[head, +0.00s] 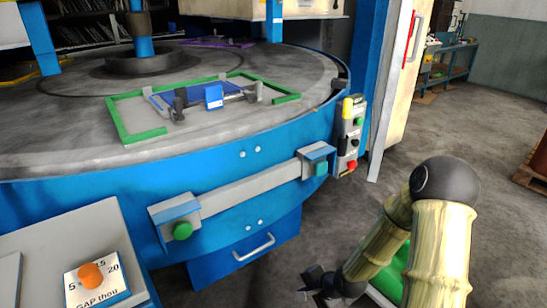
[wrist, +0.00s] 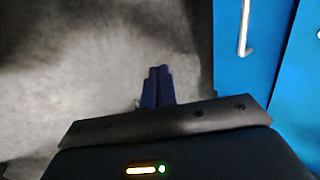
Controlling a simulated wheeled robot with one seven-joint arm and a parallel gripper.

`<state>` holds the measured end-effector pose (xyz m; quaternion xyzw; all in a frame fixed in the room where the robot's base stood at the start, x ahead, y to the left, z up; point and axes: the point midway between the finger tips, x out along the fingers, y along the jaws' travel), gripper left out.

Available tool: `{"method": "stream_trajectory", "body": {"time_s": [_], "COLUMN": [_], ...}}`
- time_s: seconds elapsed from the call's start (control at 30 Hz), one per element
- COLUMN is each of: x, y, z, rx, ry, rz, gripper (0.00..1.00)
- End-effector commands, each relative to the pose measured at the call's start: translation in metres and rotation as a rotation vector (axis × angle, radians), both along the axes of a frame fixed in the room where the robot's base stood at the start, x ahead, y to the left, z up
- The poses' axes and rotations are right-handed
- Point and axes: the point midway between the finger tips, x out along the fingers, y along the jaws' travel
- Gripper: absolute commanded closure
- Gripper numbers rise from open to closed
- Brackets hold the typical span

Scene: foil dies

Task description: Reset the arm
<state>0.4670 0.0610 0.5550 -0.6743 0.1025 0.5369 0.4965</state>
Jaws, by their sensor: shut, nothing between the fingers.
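My gripper (head: 312,284) is low at the bottom of the head view, in front of the blue machine and right of its drawer. My bamboo-patterned arm comes down to it from the right. In the wrist view my gripper (wrist: 158,72) shows its two dark fingers side by side, shut and empty, over bare grey floor. The task names no object.
A round grey table (head: 60,145) on a blue base carries a green frame (head: 120,118) and a blue die piece (head: 213,97). A grey bar (head: 250,190), a drawer handle (head: 254,246) and a button box (head: 349,135) front it. Floor at right is open.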

Motion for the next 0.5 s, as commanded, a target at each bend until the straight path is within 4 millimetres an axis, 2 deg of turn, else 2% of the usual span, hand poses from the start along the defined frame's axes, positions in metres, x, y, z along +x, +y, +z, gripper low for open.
{"method": "stream_trajectory", "body": {"time_s": [0.2, 0.5], "x": [-0.02, -0.061], "y": [-0.032, -0.059], "z": [0.039, 0.105], "rx": [-0.312, -0.59], "ry": [-0.019, -0.003], "rz": [0.234, 0.522], "gripper": [1.0, 1.0]}}
